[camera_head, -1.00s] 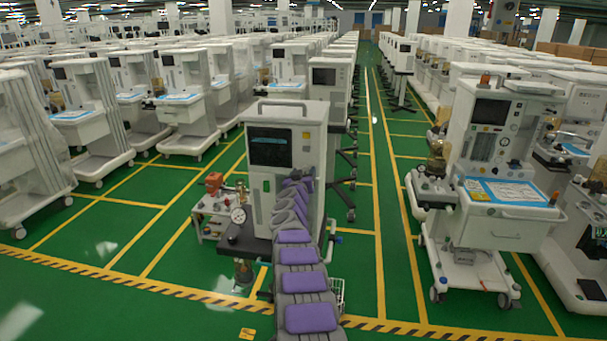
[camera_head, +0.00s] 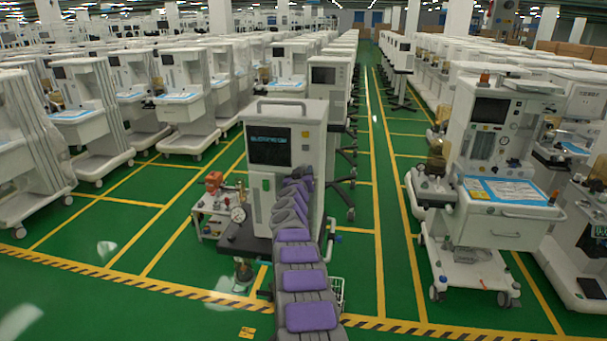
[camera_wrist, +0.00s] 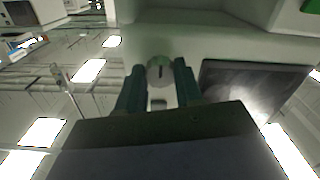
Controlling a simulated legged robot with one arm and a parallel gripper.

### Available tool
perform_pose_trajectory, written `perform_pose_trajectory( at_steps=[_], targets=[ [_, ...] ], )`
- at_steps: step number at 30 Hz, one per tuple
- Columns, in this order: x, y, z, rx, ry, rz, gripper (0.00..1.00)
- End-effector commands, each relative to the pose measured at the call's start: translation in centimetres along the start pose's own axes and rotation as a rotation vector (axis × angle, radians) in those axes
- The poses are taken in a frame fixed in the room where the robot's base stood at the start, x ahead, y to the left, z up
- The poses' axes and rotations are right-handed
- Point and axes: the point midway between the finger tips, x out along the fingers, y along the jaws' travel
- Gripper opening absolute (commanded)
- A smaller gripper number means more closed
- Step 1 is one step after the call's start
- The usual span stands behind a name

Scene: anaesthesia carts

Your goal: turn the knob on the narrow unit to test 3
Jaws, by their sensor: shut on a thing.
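The narrow unit (camera_head: 313,148) is a tall white cabinet with a top handle and a dark screen (camera_head: 270,146) on its upper front. My purple-padded arm (camera_head: 305,280) reaches up to its front and hides the knob and gripper tips in the head view. In the wrist view, my gripper (camera_wrist: 159,88) has its two dark fingers on either side of the round grey knob (camera_wrist: 160,70), shut on it. A dark slot or mark shows on the knob's face. I cannot read any test label. The unit's screen also shows right of the knob in the wrist view (camera_wrist: 250,88).
A small cart with a red part (camera_head: 214,181) and a gauge stands left of the unit. A large white anaesthesia cart (camera_head: 490,232) with a blue sheet stands at the right. Green floor (camera_head: 400,215) with yellow lines is clear between them. Rows of carts fill the back.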

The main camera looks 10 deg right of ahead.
Motion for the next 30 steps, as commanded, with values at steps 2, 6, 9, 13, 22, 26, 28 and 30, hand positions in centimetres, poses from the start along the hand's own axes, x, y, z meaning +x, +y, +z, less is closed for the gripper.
perform_pose_trajectory(
  at_steps=[2,6,9,13,22,26,28,30],
  targets=[
    [-0.05,-0.21,-0.02,0.011,0.000,-0.004,0.05],
    [-0.03,-0.19,-0.08,0.061,0.000,-0.004,0.05],
    [0.01,-0.10,-0.14,0.119,0.001,-0.003,0.05],
    [-0.02,-0.24,-0.23,0.219,0.001,-0.006,0.05],
    [-0.03,-0.32,-0.05,0.499,-0.003,-0.005,0.05],
    [-0.03,-0.31,-0.04,0.624,-0.002,-0.004,0.05],
    [-0.05,-0.38,-0.06,0.690,-0.002,-0.005,0.05],
    [-0.06,-0.41,-0.03,0.756,-0.002,-0.005,0.05]
  ],
)
